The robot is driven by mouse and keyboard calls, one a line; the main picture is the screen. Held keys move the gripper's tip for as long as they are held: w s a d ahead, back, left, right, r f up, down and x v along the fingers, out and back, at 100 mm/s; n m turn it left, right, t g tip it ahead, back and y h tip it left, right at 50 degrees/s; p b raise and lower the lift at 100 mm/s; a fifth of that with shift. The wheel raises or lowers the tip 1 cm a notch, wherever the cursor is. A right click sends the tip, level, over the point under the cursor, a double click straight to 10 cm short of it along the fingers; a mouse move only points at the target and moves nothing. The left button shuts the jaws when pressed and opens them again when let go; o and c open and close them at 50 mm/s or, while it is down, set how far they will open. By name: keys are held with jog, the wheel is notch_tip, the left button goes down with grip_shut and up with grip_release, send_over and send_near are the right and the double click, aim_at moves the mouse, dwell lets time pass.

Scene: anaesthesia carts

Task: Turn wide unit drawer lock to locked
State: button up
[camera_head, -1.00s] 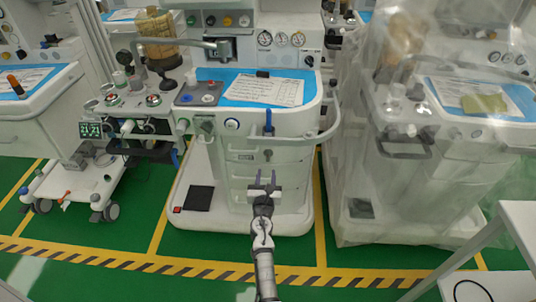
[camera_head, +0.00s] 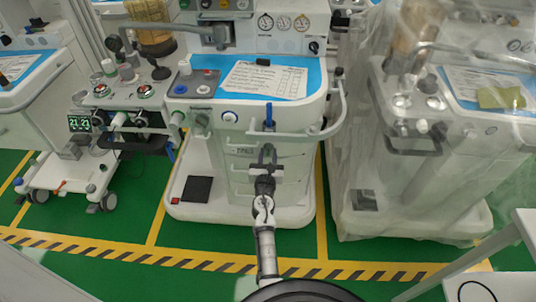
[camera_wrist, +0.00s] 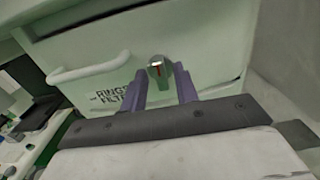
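The drawer lock is a small grey knob (camera_wrist: 160,72) with a red mark on its face, on a pale drawer front (camera_wrist: 215,50) in the wrist view. My gripper (camera_wrist: 160,82) has its two purple fingers apart, one to each side of the knob's lower part. I cannot tell whether either finger touches it. In the head view my gripper (camera_head: 267,154) is in front of the middle cart's upper drawer, below the worktop, and hides the knob.
The drawer's bar handle (camera_wrist: 90,72) and dark lettering are left of the lock. A plastic-covered cart (camera_head: 405,185) stands at right. Green floor (camera_head: 345,250) is free between and in front.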

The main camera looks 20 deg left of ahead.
grip_shut()
jog(key=shift+m, duration=0.4)
jog(key=m+b, duration=0.1)
jog(key=m, duration=0.2)
jog(key=m+b, duration=0.1)
jog(key=m, duration=0.2)
jog(key=shift+w+d+m, duration=0.1)
jog(key=shift+m, duration=0.2)
jog(key=m+b, duration=0.3)
jog(key=m, duration=0.7)
jog(key=shift+d+f+b, duration=0.1)
jog(key=shift+b, duration=0.25)
jog(key=shift+m, duration=0.4)
